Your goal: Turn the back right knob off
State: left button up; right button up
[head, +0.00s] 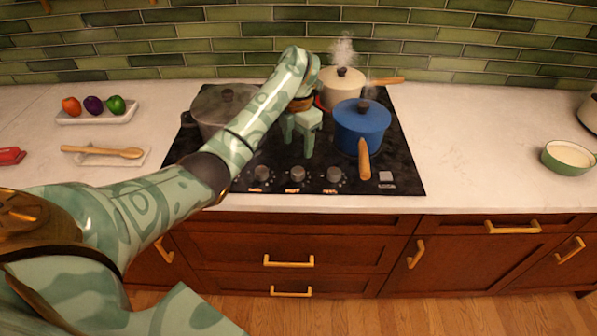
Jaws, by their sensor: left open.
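The black cooktop (407,178) has a row of grey knobs along its front edge: a left one (262,173), a middle one (297,173) and a right one (334,174). My arm may hide part of the row at the left. I cannot tell from their markings which one is the back right knob. A steaming cream pot (341,90) stands on the back right burner, with a red glow at its left edge. My left gripper (297,148) is open and empty, fingers pointing down, above the cooktop just behind the middle knob. My right gripper is not in view.
A blue pot (361,128) stands at front right, its wooden handle (364,160) pointing forward beside the right knob. A grey pot (213,108) is at left, partly behind my arm.

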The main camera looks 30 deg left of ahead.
aim_at(298, 170)
pick_arm(q)
notch_tip(298, 170, down, 10)
jog(key=b, duration=0.3)
jog(key=shift+r, duration=0.1)
jog(key=shift+c, duration=0.3)
jog(key=c, duration=0.9)
